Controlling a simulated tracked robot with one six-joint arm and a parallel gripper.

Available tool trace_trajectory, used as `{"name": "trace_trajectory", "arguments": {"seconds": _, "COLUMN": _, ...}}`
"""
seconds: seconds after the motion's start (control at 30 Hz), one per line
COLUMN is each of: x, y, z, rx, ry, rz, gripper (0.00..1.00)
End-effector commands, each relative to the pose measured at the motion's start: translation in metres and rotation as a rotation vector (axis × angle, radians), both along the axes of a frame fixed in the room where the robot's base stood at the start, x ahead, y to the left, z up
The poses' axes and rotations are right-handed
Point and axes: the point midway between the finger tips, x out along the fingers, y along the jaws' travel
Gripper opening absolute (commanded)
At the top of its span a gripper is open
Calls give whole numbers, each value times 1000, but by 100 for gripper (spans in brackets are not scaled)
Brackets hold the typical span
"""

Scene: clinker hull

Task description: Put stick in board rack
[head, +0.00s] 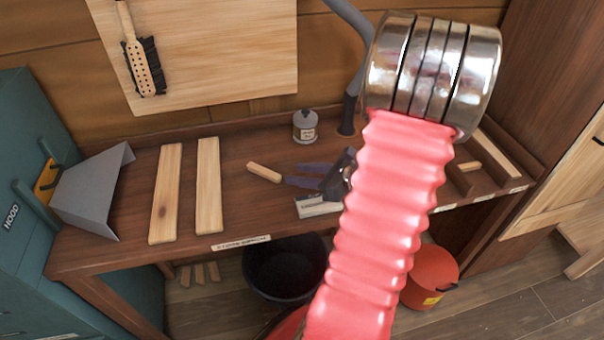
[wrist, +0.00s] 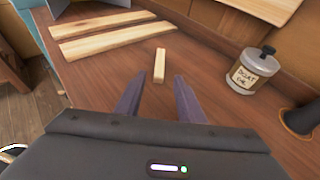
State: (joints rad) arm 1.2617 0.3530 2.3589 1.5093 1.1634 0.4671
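The stick (head: 264,172) is a short pale wooden bar lying flat on the brown bench. It also shows in the wrist view (wrist: 160,66), just ahead of and between the lines of my fingertips. My gripper (head: 293,174) is open, its two purple fingers pointing at the stick's near end; nothing is held. The fingers also show in the wrist view (wrist: 159,79); I cannot tell whether they touch the stick. What looks like the board rack (head: 470,182), with low dark dividers and pale strips, is at the bench's right end, partly hidden by my red arm.
Two long pale boards (head: 165,195) (head: 209,185) lie left of the stick. A boat oil tin (head: 305,127) stands behind, near a grey hose (head: 347,112). A grey hood (head: 95,190) is at the far left. A black tub (head: 285,270) and red bucket (head: 430,277) are below.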

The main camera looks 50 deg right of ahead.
Motion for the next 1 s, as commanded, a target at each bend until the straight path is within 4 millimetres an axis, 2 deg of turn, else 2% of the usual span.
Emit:
{"name": "trace_trajectory", "arguments": {"seconds": 0.3, "x": 1, "y": 2, "z": 1, "rx": -5, "ry": 1, "rz": 7, "gripper": 35}}
{"name": "trace_trajectory", "arguments": {"seconds": 0.37, "x": 3, "y": 7, "z": 3, "rx": -16, "ry": 3, "rz": 26, "gripper": 35}}
{"name": "trace_trajectory", "arguments": {"seconds": 0.47, "x": 10, "y": 24, "z": 9, "rx": -60, "ry": 13, "rz": 97, "gripper": 35}}
{"name": "trace_trajectory", "arguments": {"seconds": 0.57, "x": 19, "y": 54, "z": 18, "rx": -136, "ry": 28, "rz": 218, "gripper": 35}}
{"name": "trace_trajectory", "arguments": {"seconds": 0.73, "x": 28, "y": 118, "z": 34, "rx": -315, "ry": 55, "rz": 484, "gripper": 35}}
{"name": "trace_trajectory", "arguments": {"seconds": 1.0, "x": 17, "y": 203, "z": 53, "rx": -630, "ry": 69, "rz": 896, "gripper": 35}}
